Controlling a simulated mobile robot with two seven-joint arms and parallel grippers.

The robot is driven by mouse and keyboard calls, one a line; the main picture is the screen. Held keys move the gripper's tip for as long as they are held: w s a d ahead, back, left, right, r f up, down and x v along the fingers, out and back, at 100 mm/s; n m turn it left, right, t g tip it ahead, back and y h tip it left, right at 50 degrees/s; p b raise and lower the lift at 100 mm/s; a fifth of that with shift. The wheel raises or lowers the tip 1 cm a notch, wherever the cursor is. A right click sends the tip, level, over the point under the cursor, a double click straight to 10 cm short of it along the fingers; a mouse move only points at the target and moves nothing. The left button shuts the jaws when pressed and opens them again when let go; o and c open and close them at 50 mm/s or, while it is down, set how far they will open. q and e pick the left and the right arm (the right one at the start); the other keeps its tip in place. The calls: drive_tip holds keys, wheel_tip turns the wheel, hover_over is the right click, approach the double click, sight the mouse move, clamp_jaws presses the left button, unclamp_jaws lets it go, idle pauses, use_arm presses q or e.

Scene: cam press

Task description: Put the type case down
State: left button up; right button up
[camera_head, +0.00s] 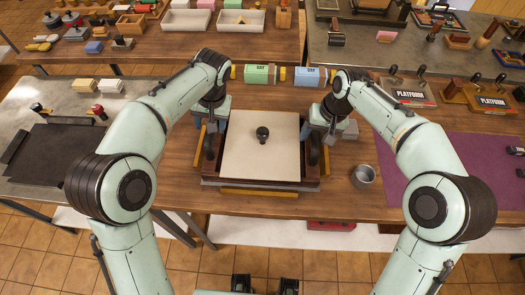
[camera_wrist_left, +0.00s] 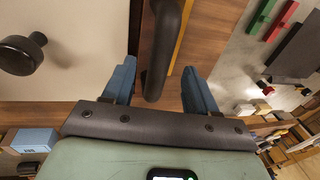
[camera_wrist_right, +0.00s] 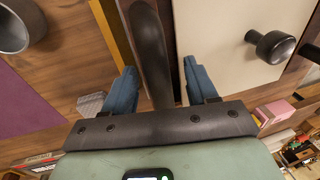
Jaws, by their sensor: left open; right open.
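The type case (camera_head: 262,183) is a dark wooden tray with a cream panel (camera_head: 258,160) and a black knob (camera_head: 263,133) on it. It appears to rest flat on the wooden table. A dark bar handle runs along each side. My left gripper (camera_wrist_left: 160,78) is open, with the left handle (camera_wrist_left: 168,40) between its parted blue fingers. My right gripper (camera_wrist_right: 156,80) is open, with the right handle (camera_wrist_right: 152,45) between its fingers. Contact between fingers and handles cannot be told. In the head view the arms partly hide both handles.
Yellow strips (camera_head: 258,193) lie along the case's edges. A metal cup (camera_head: 362,176) stands right of the case. Green (camera_head: 260,75) and blue (camera_head: 309,76) boxes stand behind it. A purple mat (camera_head: 440,160) lies at right, a dark plate (camera_head: 55,150) on the left table.

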drive_tip(key=shift+r, duration=0.15)
use_arm(q)
drive_tip(key=v, duration=0.9)
drive_tip(key=shift+r, duration=0.2)
use_arm(e)
drive_tip(key=v, duration=1.1)
drive_tip(key=shift+r, duration=0.4)
